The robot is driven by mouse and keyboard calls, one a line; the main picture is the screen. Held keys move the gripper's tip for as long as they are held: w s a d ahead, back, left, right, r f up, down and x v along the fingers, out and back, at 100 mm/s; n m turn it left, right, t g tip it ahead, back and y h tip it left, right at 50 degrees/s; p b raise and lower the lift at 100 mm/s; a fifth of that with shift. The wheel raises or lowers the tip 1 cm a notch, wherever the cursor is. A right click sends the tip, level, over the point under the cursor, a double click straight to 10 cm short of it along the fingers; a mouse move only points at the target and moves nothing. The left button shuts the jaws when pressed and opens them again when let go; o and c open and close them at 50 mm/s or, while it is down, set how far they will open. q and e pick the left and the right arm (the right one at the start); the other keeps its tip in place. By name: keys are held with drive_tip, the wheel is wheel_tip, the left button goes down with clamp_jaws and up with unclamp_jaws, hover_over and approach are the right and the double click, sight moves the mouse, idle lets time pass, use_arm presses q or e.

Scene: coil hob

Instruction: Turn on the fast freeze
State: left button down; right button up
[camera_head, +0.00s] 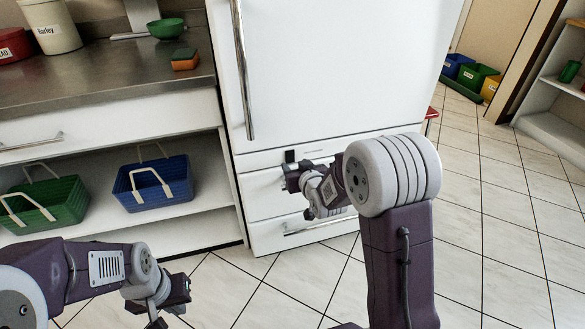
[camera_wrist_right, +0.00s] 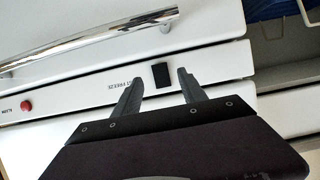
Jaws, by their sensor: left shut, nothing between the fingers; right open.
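The white fridge-freezer (camera_head: 330,75) stands in the middle of the head view. On its narrow panel is a black fast freeze switch (camera_head: 290,156), which also shows in the right wrist view (camera_wrist_right: 161,75). A label ending in "FREEZE" is printed beside it, partly hidden by a finger. My right gripper (camera_head: 289,177) is open and close to the panel; in the wrist view its fingertips (camera_wrist_right: 160,77) lie on either side of the switch. I cannot tell whether they touch the panel. My left gripper (camera_head: 180,293) is shut and empty, low at the left, away from the fridge.
A red alarm button (camera_wrist_right: 26,106) sits further along the panel. Long metal handles (camera_head: 243,70) are on the fridge. To the left are a counter (camera_head: 100,85) and a shelf with a green basket (camera_head: 45,205) and a blue basket (camera_head: 155,185). The tiled floor at right is clear.

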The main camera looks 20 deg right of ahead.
sight(291, 160)
drive_tip(key=b+x, duration=0.1)
drive_tip(key=x, duration=0.3)
